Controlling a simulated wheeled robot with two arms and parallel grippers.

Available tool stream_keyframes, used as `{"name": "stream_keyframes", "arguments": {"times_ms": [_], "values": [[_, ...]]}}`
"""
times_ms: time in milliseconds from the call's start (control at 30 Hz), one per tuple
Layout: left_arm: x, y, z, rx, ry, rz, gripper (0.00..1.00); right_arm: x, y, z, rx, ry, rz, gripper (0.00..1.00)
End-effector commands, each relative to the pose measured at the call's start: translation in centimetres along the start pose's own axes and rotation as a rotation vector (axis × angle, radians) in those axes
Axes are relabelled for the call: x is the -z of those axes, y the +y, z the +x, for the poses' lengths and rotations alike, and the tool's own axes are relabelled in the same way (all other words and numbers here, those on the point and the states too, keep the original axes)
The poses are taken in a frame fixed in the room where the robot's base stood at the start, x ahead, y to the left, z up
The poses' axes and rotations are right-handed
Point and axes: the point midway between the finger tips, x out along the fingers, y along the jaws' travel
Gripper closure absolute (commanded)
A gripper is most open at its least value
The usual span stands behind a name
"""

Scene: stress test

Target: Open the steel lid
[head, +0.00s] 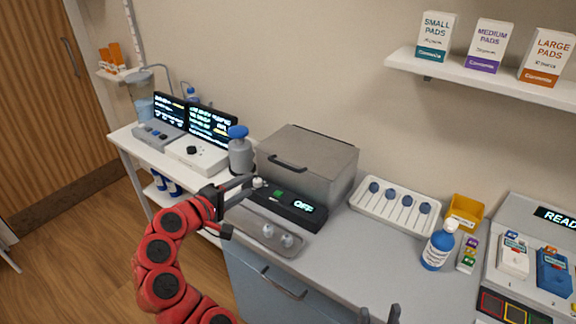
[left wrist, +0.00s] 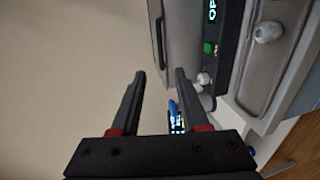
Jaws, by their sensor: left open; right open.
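The steel lid (head: 312,152) is the grey, box-like cover of the unit on the counter, and it looks shut. My left gripper (head: 254,184) is open and empty, left of the handle and near the unit's front left corner. In the left wrist view, the open fingers (left wrist: 160,74) are apart from the handle (left wrist: 160,40), with the lid (left wrist: 180,35) at the upper right. My right gripper (head: 380,314) is open at the bottom edge, only its fingertips showing.
A blue-capped grey bottle (head: 240,154) stands left of the lid, a white swab tray (head: 393,207) right. A blue bottle (head: 437,248) stands farther right.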

Motion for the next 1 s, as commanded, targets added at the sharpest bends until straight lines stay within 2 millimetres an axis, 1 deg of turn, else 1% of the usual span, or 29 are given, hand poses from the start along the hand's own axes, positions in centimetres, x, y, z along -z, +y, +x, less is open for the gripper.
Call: {"name": "stream_keyframes", "arguments": {"times_ms": [400,600,800,1000], "values": [[0.0,0.1,6.6,0.002,0.0,0.0,0.55,0.3,0.1,1.6,0.0,0.0,0.0,0.49],[0.0,0.2,9.5,0.001,0.0,0.003,0.55,0.4,0.1,2.2,0.0,0.0,0.0,0.49],[0.0,0.1,12.3,0.002,0.001,0.002,0.55,0.5,0.1,2.7,0.0,0.0,0.0,0.49],[0.1,0.1,14.6,0.001,0.001,0.004,0.55,0.5,0.1,3.1,0.0,0.0,0.0,0.49]]}}
